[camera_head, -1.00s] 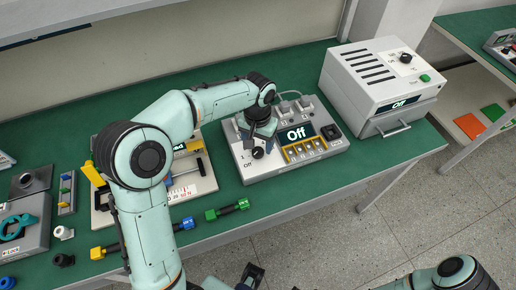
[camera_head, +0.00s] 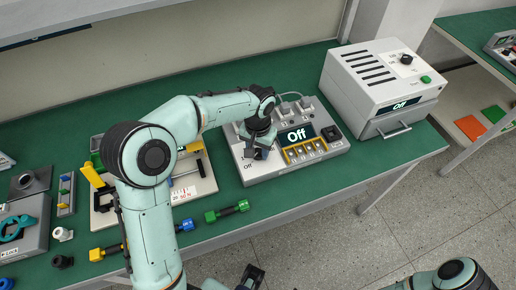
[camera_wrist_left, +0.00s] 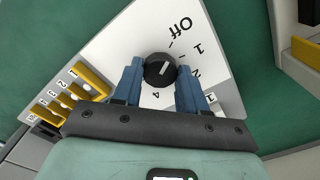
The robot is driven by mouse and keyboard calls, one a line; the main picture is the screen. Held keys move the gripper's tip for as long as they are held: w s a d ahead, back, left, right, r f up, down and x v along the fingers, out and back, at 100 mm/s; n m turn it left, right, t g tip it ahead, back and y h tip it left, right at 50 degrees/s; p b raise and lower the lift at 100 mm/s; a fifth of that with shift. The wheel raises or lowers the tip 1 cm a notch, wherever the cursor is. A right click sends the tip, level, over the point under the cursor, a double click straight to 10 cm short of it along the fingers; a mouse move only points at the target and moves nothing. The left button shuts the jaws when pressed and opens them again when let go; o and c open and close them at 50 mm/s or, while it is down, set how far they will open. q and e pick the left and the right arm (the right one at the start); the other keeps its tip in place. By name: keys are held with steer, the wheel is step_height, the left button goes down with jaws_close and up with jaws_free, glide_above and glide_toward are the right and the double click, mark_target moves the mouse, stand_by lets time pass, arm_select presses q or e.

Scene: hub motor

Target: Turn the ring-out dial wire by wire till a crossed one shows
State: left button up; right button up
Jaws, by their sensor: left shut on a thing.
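The ring-out box (camera_head: 246,172) is a light grey unit on the green bench, with a lit display (camera_head: 297,135) reading "Off". Its black round dial (camera_wrist_left: 160,69) shows in the left wrist view with a white pointer line aimed up and right, toward the Off and 1 marks. My left gripper (camera_head: 259,152) is down over the dial, and its blue fingers (camera_wrist_left: 159,80) are shut on either side of it. In the head view the gripper hides the dial. A dark part at the bottom edge (camera_head: 250,277) seems to be my right gripper, its jaws unclear.
A grey vented cabinet (camera_head: 385,85), also reading "Off", stands to the right. A green-ended connector (camera_head: 227,211) and a blue-ended one lie in front. A board with a scale (camera_head: 190,190) is at left, partly behind my arm.

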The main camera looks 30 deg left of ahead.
mark_target(258, 152)
arm_select(q)
steer(key=shift+m, duration=0.3)
arm_select(e)
steer(key=shift+r, duration=0.15)
arm_select(q)
steer(key=m+p, duration=0.1)
steer(key=m, duration=0.2)
steer(key=shift+r+p, duration=0.1)
steer(key=shift+p, duration=0.2)
steer(key=shift+m+p, duration=0.6)
steer(key=shift+m, duration=1.4)
arm_select(e)
steer(key=shift+w+r, duration=0.3)
steer(key=shift+r, duration=0.4)
steer(key=shift+w+r, duration=0.3)
steer(key=shift+r, duration=0.4)
arm_select(q)
steer(key=o, duration=1.1)
steer(key=shift+c, duration=0.2)
step_height(258, 152, up, 13)
steer(key=p, duration=0.1)
steer(key=shift+r+p, duration=0.15)
steer(key=shift+p, duration=0.2)
arm_select(e)
steer(key=shift+w+r, duration=0.25)
steer(key=shift+r, duration=0.25)
steer(key=shift+w+r, duration=0.25)
steer(key=shift+r, duration=0.2)
